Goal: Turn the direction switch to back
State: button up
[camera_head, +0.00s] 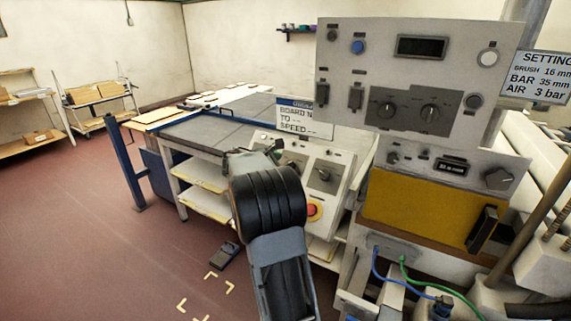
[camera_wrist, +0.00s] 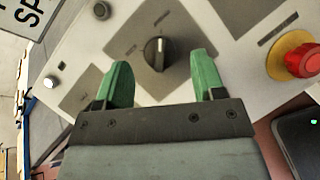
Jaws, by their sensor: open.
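A sloped light-grey control panel (camera_head: 335,158) stands right of my gripper in the head view. In the wrist view a black rotary knob with a pale pointer line (camera_wrist: 157,54) sits on a darker plate. My gripper (camera_wrist: 162,66) is open, with its green fingers apart on either side of the knob in the picture. Whether the fingers touch it cannot be told. The knob's labels are not readable, so I cannot confirm it is the direction switch. In the head view my arm partly hides the panel's left side; another view of a panel knob (camera_head: 322,174) shows right of it.
A red stop button on a yellow ring (camera_wrist: 303,62) is right of the fingers. A small grey round button (camera_wrist: 101,10) and a white lamp (camera_wrist: 51,82) are left. A taller control box (camera_head: 410,75) stands to the right. Open floor (camera_head: 100,220) lies left.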

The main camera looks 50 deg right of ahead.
jog(key=shift+x, duration=1.25)
jog(key=shift+c, duration=0.4)
